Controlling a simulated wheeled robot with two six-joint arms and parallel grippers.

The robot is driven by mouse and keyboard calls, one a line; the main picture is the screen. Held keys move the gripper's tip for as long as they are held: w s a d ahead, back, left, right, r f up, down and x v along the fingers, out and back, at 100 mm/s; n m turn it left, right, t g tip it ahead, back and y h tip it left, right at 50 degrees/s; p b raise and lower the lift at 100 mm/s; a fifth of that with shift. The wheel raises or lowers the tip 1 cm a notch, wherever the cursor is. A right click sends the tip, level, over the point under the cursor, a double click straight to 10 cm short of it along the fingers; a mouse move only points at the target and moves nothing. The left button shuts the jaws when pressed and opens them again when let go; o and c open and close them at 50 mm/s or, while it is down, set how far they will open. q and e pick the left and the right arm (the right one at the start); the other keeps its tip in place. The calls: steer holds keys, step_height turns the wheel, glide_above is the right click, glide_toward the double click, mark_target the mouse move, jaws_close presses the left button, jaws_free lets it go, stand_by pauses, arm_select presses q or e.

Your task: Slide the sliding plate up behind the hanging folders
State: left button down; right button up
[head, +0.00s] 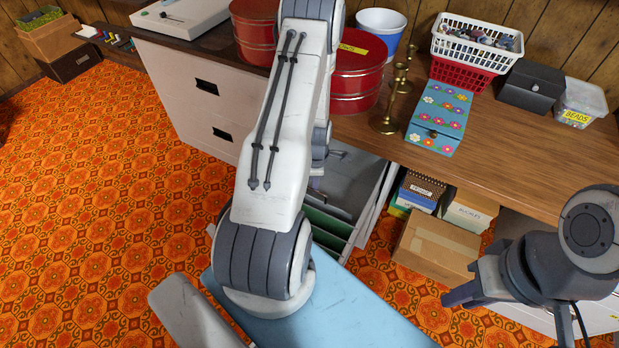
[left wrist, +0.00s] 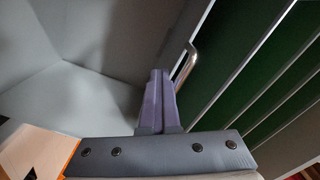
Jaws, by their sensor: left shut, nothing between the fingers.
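An open drawer with green hanging folders (head: 325,222) stands out from under the wooden worktop, partly hidden by my left arm. The folders also show as slanted green panels in the left wrist view (left wrist: 248,68). A grey upright plate (left wrist: 232,32), seemingly the sliding plate, stands beside the folders and bears a curved metal handle (left wrist: 188,62). My left gripper (left wrist: 160,73) is shut and empty, its tips close to the handle on its left side; I cannot tell whether they touch. My right gripper (head: 464,281) is open and empty, well right of the drawer.
Cardboard boxes (head: 437,248) stand on the floor right of the drawer. The worktop (head: 510,135) carries red tins (head: 357,75), brass candlesticks (head: 385,118), a flowered box (head: 440,117) and a basket (head: 478,45). White drawer fronts (head: 195,95) lie left. The patterned floor is clear at left.

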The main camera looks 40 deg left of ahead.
arm_select(q)
steer(key=shift+s+d, duration=0.1)
steer(key=shift+s, duration=0.4)
steer(key=shift+s+d, duration=0.15)
steer(key=shift+s, duration=0.3)
stand_by(0.5)
steer(key=shift+s+d+p, duration=0.1)
steer(key=shift+s+p, duration=0.25)
steer(key=shift+s, duration=0.25)
steer(key=shift+s+d, duration=0.1)
steer(key=shift+s, duration=0.15)
steer(key=shift+b, duration=0.35)
